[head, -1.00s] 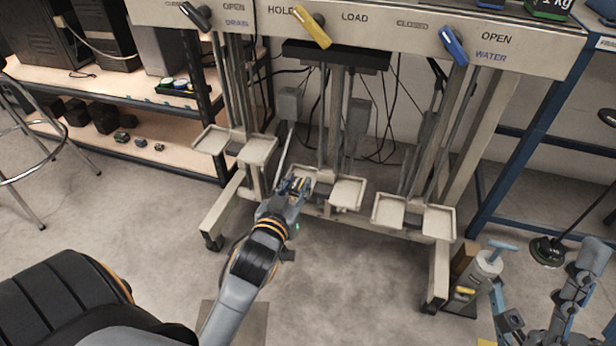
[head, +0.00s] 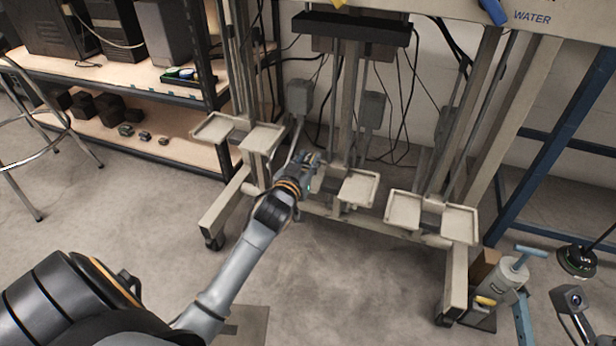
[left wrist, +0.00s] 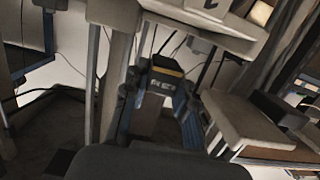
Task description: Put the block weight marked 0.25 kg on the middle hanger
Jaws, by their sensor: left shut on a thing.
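My left gripper (head: 308,158) is at the left side of the middle hanger in the head view. It hides most of the hanger's left pan; the beige right pan (head: 357,188) shows empty. In the left wrist view the blue-fingered left gripper (left wrist: 160,97) is shut on a dark block weight (left wrist: 163,84) with a yellowish band and a pale marking too small to read. I cannot tell whether the block touches the pan.
The left hanger's pans (head: 264,138) and the right hanger's pans (head: 403,211) stand on either side, looking empty. A shelf (head: 180,158) with dark weights is at left.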

